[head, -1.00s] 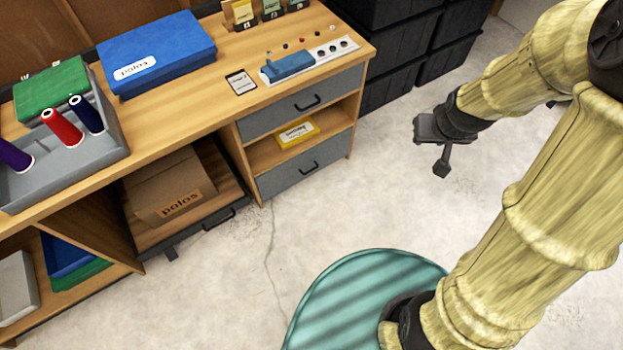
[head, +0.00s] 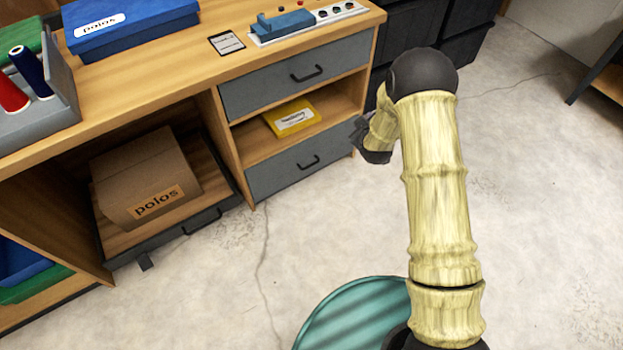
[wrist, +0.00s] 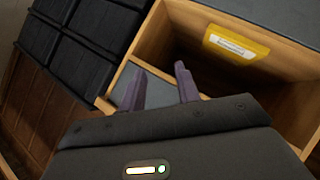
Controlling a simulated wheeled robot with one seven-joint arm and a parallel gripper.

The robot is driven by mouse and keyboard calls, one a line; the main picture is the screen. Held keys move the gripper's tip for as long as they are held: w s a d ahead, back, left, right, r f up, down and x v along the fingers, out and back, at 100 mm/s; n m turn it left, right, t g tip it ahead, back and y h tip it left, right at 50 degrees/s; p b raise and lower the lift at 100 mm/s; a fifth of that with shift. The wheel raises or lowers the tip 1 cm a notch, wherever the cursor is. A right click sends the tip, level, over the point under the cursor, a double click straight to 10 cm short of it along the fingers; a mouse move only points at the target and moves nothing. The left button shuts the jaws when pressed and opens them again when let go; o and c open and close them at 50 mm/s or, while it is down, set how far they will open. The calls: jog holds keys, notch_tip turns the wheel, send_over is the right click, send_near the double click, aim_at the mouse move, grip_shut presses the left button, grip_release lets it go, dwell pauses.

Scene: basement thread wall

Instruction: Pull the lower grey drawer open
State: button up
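The lower grey drawer (head: 285,172) is shut, under the open shelf at the right end of the bench in the head view. My gripper (head: 360,130) is just right of the drawer, by the cabinet's right edge, partly hidden by my arm. In the wrist view my gripper (wrist: 161,70) has its two fingers apart, with nothing held between them.
The upper grey drawer (head: 260,85) is shut. A yellow box (head: 292,117) lies on the shelf between the drawers. A cardboard box (head: 140,175) sits in a low tray at left. Black crates (head: 468,42) stand behind the bench's right end. Floor in front is clear.

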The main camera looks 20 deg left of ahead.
jog(key=s+a+f+n+t+y+b, duration=0.15)
jog(key=a+f+n+b, duration=0.35)
jog(key=f, duration=0.8)
jog(key=a+f+t+y+b, duration=0.1)
jog(key=a+f+t+b, duration=0.15)
jog(key=f+b, duration=0.75)
jog(key=s+a+f+n+y+b, duration=0.1)
jog(key=s+f+b, duration=0.1)
jog(key=f, duration=0.4)
jog(key=s+a+f+n+t+y+b, duration=0.1)
jog(key=s+f+n+b, duration=0.1)
jog(key=f, duration=0.5)
jog(key=s+a+f+n+t+y+b, duration=0.1)
jog(key=s+f+n+b, duration=0.1)
jog(key=f, duration=0.5)
jog(key=shift+s+a+b, duration=0.3)
jog(key=shift+s+b, duration=0.45)
jog(key=shift+s, duration=0.2)
